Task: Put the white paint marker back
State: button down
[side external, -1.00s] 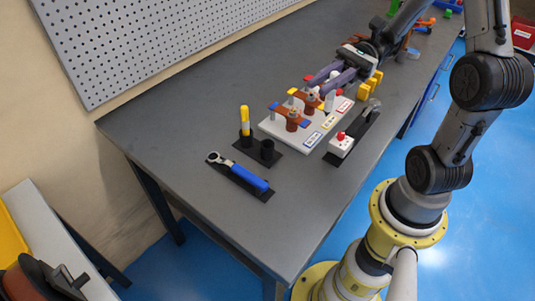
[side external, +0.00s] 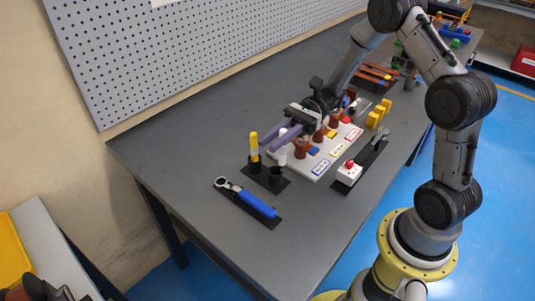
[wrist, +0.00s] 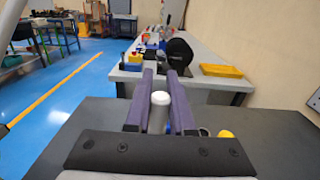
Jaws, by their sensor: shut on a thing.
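The white paint marker (side external: 283,154) is upright between the purple fingers of my gripper (side external: 275,144), which is shut on it. In the wrist view, the marker's rounded white top (wrist: 160,99) shows between the fingers of my gripper (wrist: 160,72). The black marker holder (side external: 257,178) stands in front of it with two cups. One cup holds a yellow marker (side external: 254,147); the other cup (side external: 276,174) looks empty. The white marker is just behind this cup in the side view. Its lower end is hidden, so I cannot tell its height above the table.
A blue-handled ratchet wrench (side external: 250,202) lies on a black mat at the front left. A white board (side external: 318,163) with copper-coloured parts and labels lies to the right.

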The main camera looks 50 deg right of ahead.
jog(key=shift+w+a+f, duration=0.1)
jog(key=shift+w+f, duration=0.15)
jog(key=shift+f, duration=0.6)
jog(key=shift+w+a+f, duration=0.1)
jog(key=shift+w+f, duration=0.2)
jog(key=shift+f, duration=0.5)
jog(key=shift+w+f, duration=0.25)
jog(key=shift+f, duration=0.75)
jog(key=c, duration=0.8)
grip_release()
